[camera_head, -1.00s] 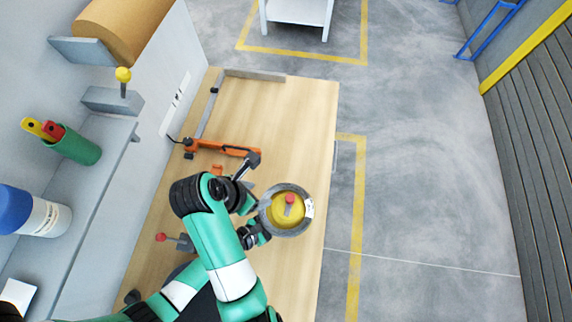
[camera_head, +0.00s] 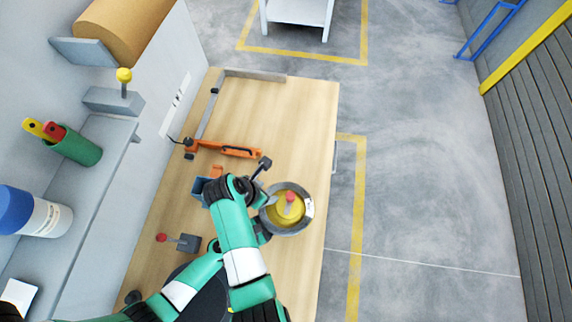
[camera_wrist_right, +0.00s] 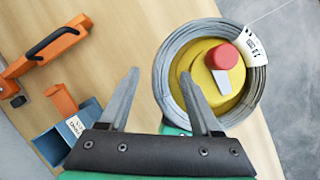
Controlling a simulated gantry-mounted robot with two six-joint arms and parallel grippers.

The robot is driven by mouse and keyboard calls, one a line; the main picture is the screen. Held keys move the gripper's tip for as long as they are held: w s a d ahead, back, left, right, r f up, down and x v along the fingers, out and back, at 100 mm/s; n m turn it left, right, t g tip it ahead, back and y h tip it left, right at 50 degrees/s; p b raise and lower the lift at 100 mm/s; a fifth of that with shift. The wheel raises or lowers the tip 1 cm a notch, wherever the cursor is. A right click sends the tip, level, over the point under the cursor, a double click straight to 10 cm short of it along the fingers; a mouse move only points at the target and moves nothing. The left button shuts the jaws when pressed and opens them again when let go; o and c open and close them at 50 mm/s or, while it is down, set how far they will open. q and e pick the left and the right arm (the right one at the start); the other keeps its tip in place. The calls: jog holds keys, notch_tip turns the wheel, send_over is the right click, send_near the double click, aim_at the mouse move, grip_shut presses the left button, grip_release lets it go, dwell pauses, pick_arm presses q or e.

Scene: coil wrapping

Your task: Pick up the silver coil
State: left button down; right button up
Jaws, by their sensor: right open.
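The silver coil (camera_head: 291,231) lies around a yellow hub with a red knob, near the table's right edge. In the right wrist view the coil (camera_wrist_right: 207,31) carries a white label. My right gripper (camera_head: 267,198) is open at the coil's left side. In the wrist view its fingers (camera_wrist_right: 159,73) are apart, one outside the ring at left, the other overlapping the yellow hub (camera_wrist_right: 238,92). The near part of the ring shows between them. Their height over the coil is hard to tell. My left gripper cannot be made out.
An orange tool (camera_head: 225,149) and a blue box (camera_wrist_right: 55,144) lie left of the coil. A metal square (camera_head: 255,75) lies at the table's far end. A red-knobbed fixture (camera_head: 187,243) stands at left. The far right tabletop is clear.

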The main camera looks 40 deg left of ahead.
jog(key=shift+s+d+f, duration=0.15)
jog(key=shift+d+f, duration=0.2)
jog(key=shift+f, duration=0.25)
jog(key=c, duration=1)
grip_shut()
jog(key=shift+a+r, duration=0.1)
jog(key=shift+r, duration=0.25)
